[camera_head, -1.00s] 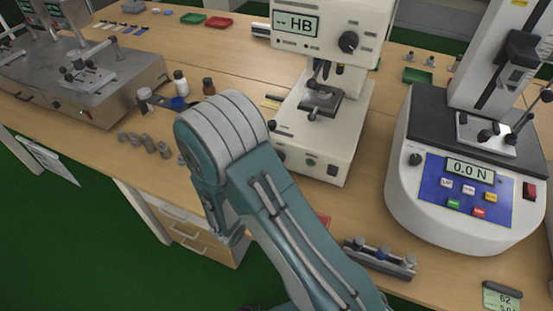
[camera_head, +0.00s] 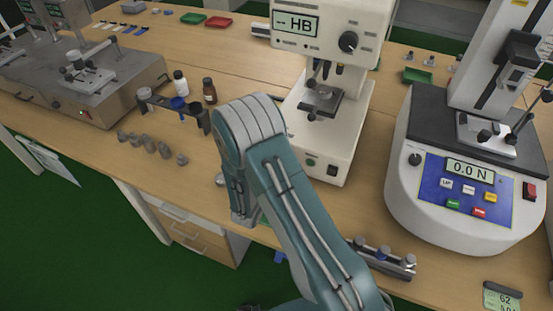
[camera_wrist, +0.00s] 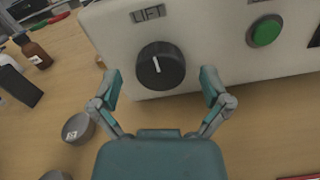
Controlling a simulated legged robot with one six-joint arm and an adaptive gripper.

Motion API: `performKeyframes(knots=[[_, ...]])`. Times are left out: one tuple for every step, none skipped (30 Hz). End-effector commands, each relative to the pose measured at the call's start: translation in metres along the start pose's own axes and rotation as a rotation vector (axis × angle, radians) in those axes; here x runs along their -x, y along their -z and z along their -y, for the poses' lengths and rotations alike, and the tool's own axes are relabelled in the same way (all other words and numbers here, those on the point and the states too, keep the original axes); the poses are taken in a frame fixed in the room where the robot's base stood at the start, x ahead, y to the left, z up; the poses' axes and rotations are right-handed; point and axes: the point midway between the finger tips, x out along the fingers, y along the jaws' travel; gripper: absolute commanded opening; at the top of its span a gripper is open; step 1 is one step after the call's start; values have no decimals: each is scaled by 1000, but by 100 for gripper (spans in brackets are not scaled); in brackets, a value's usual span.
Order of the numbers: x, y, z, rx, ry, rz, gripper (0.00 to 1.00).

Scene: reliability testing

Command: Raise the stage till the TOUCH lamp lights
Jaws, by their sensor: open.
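The hardness tester (camera_head: 333,130) stands upright mid-bench with an HB display (camera_head: 296,24). Its stage (camera_head: 321,101) sits below the indenter, with a small grey piece on top; I cannot tell whether they touch. No lit TOUCH lamp can be made out; the small marks under the display are unreadable. In the wrist view, a black knob (camera_wrist: 158,66) marked LIFT (camera_wrist: 148,13) is on the tester's white base, its white line pointing nearly up. My gripper (camera_wrist: 160,84) is open, fingers on either side of the knob, apart from it. In the head view my arm hides the gripper.
A green button (camera_wrist: 265,31) is right of the knob. Grey cylinders (camera_wrist: 78,127) lie on the bench at left, near my left finger. A force tester (camera_head: 470,185) reading 0.0 N stands right. A rack (camera_head: 380,258) sits at the front edge.

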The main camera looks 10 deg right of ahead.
Motion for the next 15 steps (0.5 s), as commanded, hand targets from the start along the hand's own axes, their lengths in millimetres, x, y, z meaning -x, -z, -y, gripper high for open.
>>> performKeyframes(knots=[[-5, 0, 0, 0, 1, 1, 97], [-7, 0, 0, 0, 0, 1, 97], [-9, 0, 0, 0, 1, 1, 97], [-10, 0, 0, 1, 0, 1, 97], [-11, 0, 0, 1, 0, 1, 97], [-11, 0, 0, 1, 0, 1, 97], [-11, 0, 0, 1, 0, 1, 97], [-11, 0, 0, 1, -1, 1, 97], [-11, 0, 0, 1, -1, 1, 97], [-11, 0, 0, 1, -1, 1, 97], [-11, 0, 0, 1, -1, 1, 97], [-11, 0, 0, 1, -1, 1, 97], [-11, 0, 0, 1, -1, 1, 84], [-11, 0, 0, 1, -1, 1, 71], [-11, 0, 0, 1, -1, 1, 53]])
